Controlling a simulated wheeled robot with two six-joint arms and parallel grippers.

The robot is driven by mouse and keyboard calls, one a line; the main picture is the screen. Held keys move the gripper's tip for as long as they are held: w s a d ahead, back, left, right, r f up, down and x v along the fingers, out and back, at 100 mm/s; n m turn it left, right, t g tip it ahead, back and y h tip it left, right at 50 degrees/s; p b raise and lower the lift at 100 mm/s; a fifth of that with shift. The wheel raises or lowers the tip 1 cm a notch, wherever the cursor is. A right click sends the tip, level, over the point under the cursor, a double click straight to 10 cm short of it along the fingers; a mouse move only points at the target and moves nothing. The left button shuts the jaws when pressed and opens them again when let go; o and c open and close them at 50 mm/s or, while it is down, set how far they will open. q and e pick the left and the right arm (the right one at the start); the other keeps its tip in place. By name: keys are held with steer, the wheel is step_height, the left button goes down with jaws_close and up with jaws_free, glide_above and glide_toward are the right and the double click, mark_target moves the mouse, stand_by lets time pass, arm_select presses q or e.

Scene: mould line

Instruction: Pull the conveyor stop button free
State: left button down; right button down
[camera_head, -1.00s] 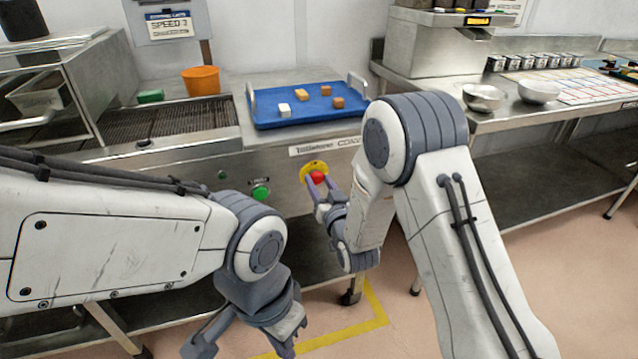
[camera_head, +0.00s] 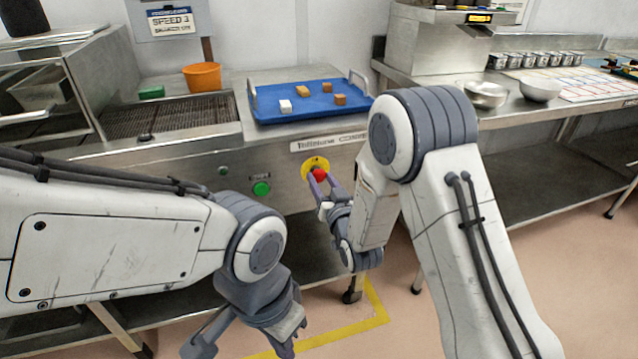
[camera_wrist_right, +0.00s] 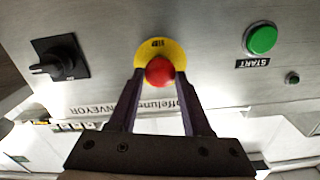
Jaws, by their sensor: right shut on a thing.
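The red conveyor stop button (camera_head: 319,174) sits on a round yellow plate (camera_head: 313,162) on the steel front panel of the conveyor. My right gripper (camera_head: 318,181) is at the button, its two fingers shut on it from either side. In the right wrist view the red button (camera_wrist_right: 160,71) shows between the fingertips of the right gripper (camera_wrist_right: 160,80), with the yellow plate (camera_wrist_right: 152,48) behind it. My left gripper (camera_head: 246,340) hangs low at the bottom of the head view, away from the panel, its fingers apart and empty.
A green start button (camera_head: 261,188) is left of the stop button, and a black rotary switch (camera_wrist_right: 58,62) shows in the wrist view. A blue tray (camera_head: 262,113) with several small blocks lies on top. An orange tub (camera_head: 202,77) stands behind left.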

steer(key=shift+d, duration=0.1)
steer(key=shift+c, duration=1.7)
jaws_free()
steer(key=shift+s, duration=0.1)
steer(key=p+v, duration=0.5)
steer(key=v, duration=0.5)
steer(key=shift+s, duration=0.25)
